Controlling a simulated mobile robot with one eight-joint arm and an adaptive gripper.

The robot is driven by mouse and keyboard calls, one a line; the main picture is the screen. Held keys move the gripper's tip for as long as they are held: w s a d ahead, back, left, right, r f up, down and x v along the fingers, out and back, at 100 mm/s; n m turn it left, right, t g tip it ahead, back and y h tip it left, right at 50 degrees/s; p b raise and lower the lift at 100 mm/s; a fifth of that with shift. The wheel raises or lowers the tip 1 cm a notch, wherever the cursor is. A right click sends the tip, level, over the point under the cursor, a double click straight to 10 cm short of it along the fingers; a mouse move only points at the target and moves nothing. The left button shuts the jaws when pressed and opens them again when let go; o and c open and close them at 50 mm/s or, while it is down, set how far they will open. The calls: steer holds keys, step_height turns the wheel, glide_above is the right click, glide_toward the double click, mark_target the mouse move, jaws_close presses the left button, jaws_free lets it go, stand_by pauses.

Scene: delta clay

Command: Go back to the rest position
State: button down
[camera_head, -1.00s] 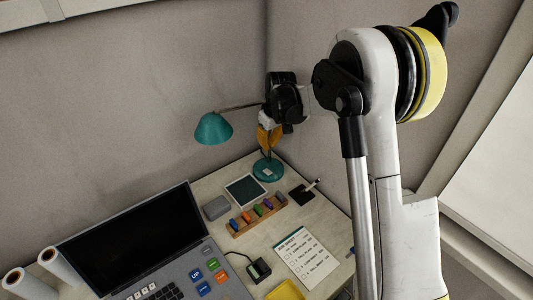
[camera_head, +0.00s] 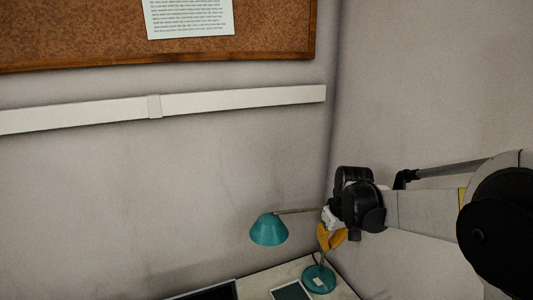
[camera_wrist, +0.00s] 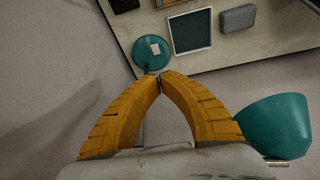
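My gripper (camera_head: 333,240) hangs at the end of my raised arm, in front of the teal desk lamp in the head view. Its orange fingers also show in the wrist view (camera_wrist: 160,77), where their tips meet with nothing between them. The lamp's shade (camera_head: 268,230) is left of the gripper in the head view, and its round base (camera_head: 319,279) stands on the desk below. In the wrist view the lamp base (camera_wrist: 151,53) is just beyond the fingertips and the shade (camera_wrist: 273,130) is at the lower right.
The desk (camera_wrist: 117,17) holds a dark-screened tablet (camera_wrist: 190,31) and a grey box (camera_wrist: 237,18). A black monitor edge (camera_head: 207,291) shows at the bottom of the head view. Above are a wall rail (camera_head: 240,100) and a cork board (camera_head: 80,35).

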steer(key=s+r+m+t, duration=0.1)
steer(key=s+r, duration=0.3)
steer(key=s, duration=0.3)
steer(key=s+r+m+t, duration=0.1)
steer(key=s+r, duration=0.3)
steer(key=s, duration=0.3)
steer(key=s+f+m+t, duration=0.1)
steer(key=s+f, duration=0.1)
steer(key=s, duration=1.1)
steer(key=shift+s+a+f+m+t+h, duration=0.15)
steer(key=shift+s+m+t+h, duration=0.15)
steer(key=shift+t+h, duration=0.1)
